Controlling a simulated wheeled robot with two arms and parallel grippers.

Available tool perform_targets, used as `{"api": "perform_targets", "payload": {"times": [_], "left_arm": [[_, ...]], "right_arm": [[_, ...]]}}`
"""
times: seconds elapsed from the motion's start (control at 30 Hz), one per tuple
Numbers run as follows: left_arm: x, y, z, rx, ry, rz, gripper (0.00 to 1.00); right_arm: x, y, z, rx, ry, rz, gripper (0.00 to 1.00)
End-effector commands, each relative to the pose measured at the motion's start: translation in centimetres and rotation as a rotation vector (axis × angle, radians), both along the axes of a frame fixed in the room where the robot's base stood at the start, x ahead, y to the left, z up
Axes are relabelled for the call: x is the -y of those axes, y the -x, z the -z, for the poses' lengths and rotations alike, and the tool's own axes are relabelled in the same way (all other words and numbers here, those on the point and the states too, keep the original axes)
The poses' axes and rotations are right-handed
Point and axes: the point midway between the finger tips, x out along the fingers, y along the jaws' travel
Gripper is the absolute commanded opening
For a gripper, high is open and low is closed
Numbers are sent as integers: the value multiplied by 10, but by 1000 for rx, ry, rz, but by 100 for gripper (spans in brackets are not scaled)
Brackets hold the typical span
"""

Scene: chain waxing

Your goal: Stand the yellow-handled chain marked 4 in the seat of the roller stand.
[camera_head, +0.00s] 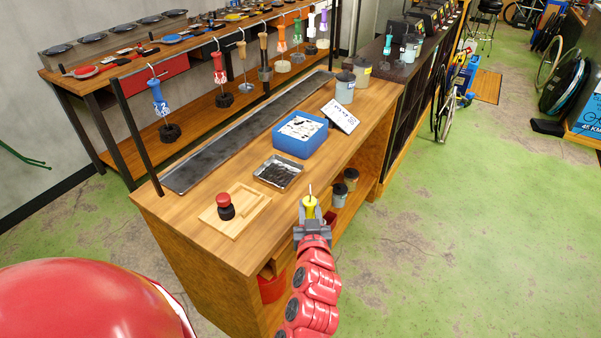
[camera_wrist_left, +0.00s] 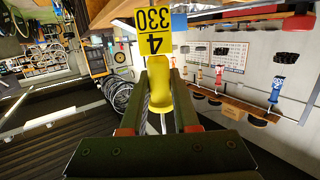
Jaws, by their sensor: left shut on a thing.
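My left gripper (camera_head: 310,222) is shut on the yellow handle (camera_head: 310,206) at the bench's right edge. The handle stands roughly upright, with a thin metal tip above it. In the left wrist view the yellow handle (camera_wrist_left: 160,92) sits between the fingers, with a yellow tag (camera_wrist_left: 154,31) reading 330 and 4, upside down. The chain below the handle is hidden. A light wooden base (camera_head: 249,212) with a red-topped black piece (camera_head: 225,205) lies on the near bench top, left of the gripper; I cannot tell for sure that it is the roller stand. My right gripper is not in view.
The wooden bench (camera_head: 185,210) also bears a shallow metal tray (camera_head: 278,180), a blue tub (camera_head: 300,148), a white card (camera_head: 340,116) and grey cans (camera_head: 345,92). Several colored-handled chains hang from a rail (camera_head: 190,57) behind. Open green floor lies right.

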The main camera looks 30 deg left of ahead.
Motion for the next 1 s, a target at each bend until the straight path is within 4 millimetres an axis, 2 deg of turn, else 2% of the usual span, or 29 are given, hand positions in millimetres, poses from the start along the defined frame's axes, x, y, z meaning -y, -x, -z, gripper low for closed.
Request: {"api": "perform_targets", "payload": {"times": [0.03, 0.2, 0.5, 0.77, 1.0], "left_arm": [[5, 9, 16, -9, 1, 45, 0], [28, 25, 56, -7, 1, 212, 0], [60, 46, 105, 2, 1, 430, 0], [74, 55, 128, 1, 0, 524, 0], [75, 54, 127, -1, -1, 526, 0]], "right_arm": [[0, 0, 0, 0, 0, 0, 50], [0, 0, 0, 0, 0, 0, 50], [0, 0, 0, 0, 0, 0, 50], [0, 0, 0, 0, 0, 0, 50], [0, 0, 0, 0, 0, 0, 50]]}}
